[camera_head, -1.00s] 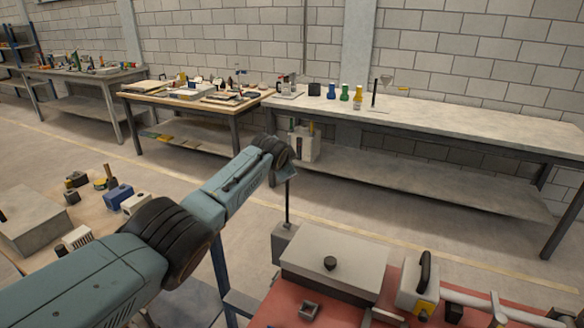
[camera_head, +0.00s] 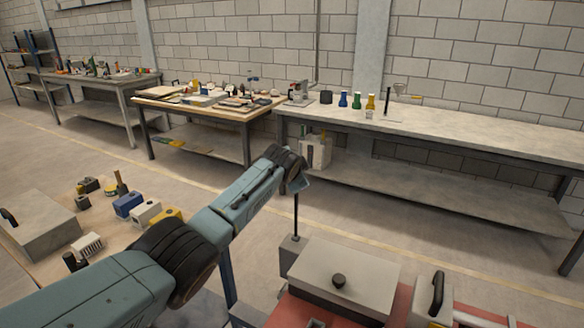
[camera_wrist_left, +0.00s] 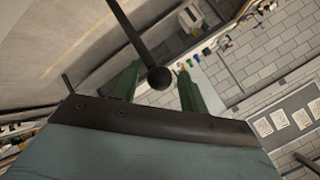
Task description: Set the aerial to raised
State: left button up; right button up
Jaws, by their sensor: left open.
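The aerial is a thin dark rod (camera_head: 296,216) that stands about upright on a small grey block (camera_head: 293,252) in the head view. In the left wrist view the rod ends in a dark ball (camera_wrist_left: 159,78). My left gripper (camera_wrist_left: 157,86) is open, with one green finger on each side of the ball in that picture; I cannot tell whether either touches it. In the head view my left gripper (camera_head: 300,183) is at the rod's top and hides its tip. My right gripper is not in view.
A grey lidded box (camera_head: 345,273) with a dark knob stands beside the block on a red surface (camera_head: 398,303). A table with small blocks (camera_head: 55,262) is at the left. A long bench (camera_head: 480,135) runs along the back wall, with open floor before it.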

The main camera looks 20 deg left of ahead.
pick_arm(q)
jog(key=p+v, duration=0.1)
jog(key=v, duration=1)
jog(key=shift+s+r, duration=0.15)
jog(key=shift+r, duration=0.05)
jog(key=shift+d, duration=0.1)
